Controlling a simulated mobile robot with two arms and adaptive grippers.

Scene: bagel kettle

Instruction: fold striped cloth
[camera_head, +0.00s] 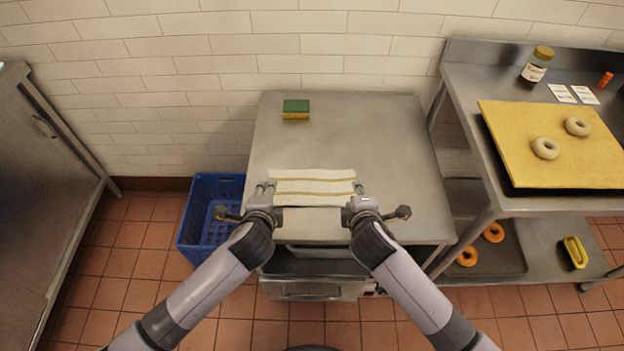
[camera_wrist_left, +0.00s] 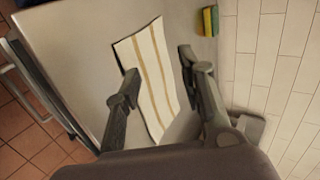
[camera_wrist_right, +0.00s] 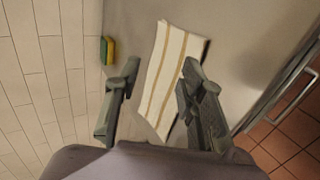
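The striped cloth (camera_head: 312,187), white with tan stripes, lies flat near the front of the steel table. It runs left to right between my two grippers. My left gripper (camera_head: 265,188) is open at the cloth's left end. In the left wrist view the cloth (camera_wrist_left: 152,75) shows between and beyond its spread fingers. My right gripper (camera_head: 353,188) is open at the cloth's right end. In the right wrist view the cloth (camera_wrist_right: 170,75) shows between and beyond its spread fingers. I cannot tell whether any fingertip touches the cloth.
A green and yellow sponge (camera_head: 296,108) lies at the table's back left. The steel table (camera_head: 370,130) is otherwise clear behind the cloth. A blue crate (camera_head: 190,215) stands on the floor at left. A shelf unit (camera_head: 465,95) with a bagel board (camera_head: 510,125) stands at right.

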